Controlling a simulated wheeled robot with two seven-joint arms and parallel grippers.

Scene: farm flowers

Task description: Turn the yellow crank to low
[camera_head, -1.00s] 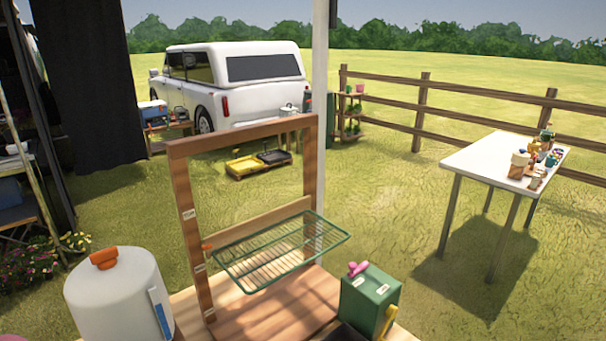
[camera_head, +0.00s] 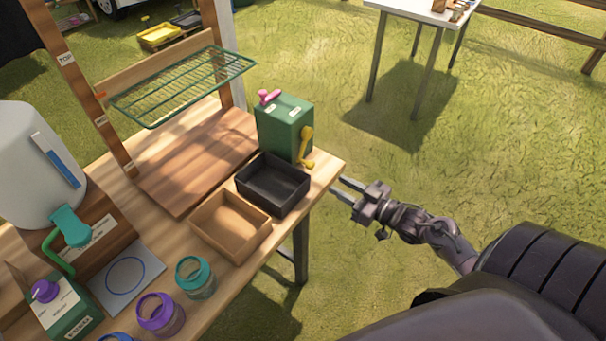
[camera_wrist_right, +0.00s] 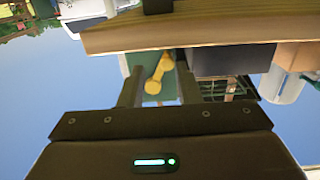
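The yellow crank (camera_head: 306,148) is on the right side of a green box (camera_head: 276,132) at the table's far right corner. Its knob end hangs low, near the tabletop. My right gripper (camera_head: 337,186) is just off the table's right edge, in front of and to the right of the crank. Its two fingers are apart and empty. In the right wrist view the crank (camera_wrist_right: 157,76) shows beyond and between the open fingers (camera_wrist_right: 157,82), with a gap to it. Markings around the crank are too small to read. My left gripper is not in view.
A pink knob (camera_head: 268,97) is on top of the green box. A black tray (camera_head: 273,200) and a tan tray (camera_head: 212,240) stand in front of it. The wooden table edge (camera_wrist_right: 200,38) is close to the right gripper. Grass lies open to the right.

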